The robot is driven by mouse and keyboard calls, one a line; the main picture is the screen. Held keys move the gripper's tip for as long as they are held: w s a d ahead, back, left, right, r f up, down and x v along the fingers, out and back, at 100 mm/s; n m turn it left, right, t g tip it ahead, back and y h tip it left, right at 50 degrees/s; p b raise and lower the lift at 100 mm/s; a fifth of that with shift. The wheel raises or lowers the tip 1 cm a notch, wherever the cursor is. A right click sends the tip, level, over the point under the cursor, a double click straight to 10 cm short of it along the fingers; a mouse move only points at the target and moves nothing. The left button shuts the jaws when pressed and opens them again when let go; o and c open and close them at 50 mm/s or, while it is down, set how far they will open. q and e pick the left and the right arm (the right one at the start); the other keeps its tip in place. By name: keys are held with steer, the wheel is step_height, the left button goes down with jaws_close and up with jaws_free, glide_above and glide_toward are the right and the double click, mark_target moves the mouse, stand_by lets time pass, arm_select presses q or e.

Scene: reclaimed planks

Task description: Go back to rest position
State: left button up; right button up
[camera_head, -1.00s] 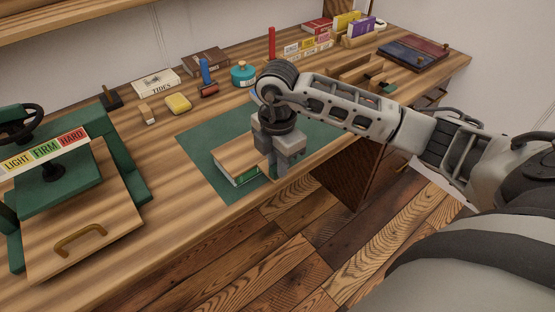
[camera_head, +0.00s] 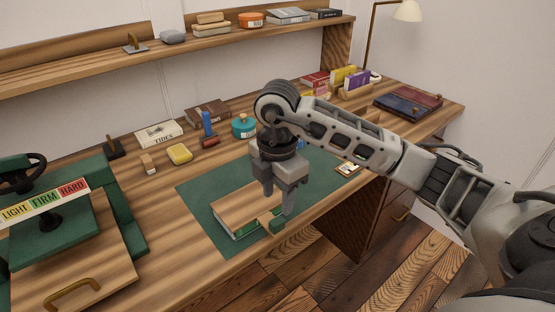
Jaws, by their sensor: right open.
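My right gripper (camera_head: 277,196) hangs over the green mat (camera_head: 208,206) on the wooden bench, fingers pointing down. It is open, with nothing visible between its fingers. Below it lies a book-like piece with wooden boards and a green edge (camera_head: 241,212). A small green block (camera_head: 277,226) shows by its near right corner, close to the fingertip; I cannot tell whether they touch. My left gripper is not in view.
A green press (camera_head: 122,210) with a LIGHT, FIRM, HARD scale stands at the left. Several small items, such as a yellow block (camera_head: 180,153) and a teal pot (camera_head: 243,127), line the back. A shelf (camera_head: 160,60) runs above. A lamp (camera_head: 407,11) stands at the far right.

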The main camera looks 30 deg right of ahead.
step_height(320, 180, up, 9)
steer(key=p, duration=0.1)
steer(key=shift+r, duration=0.15)
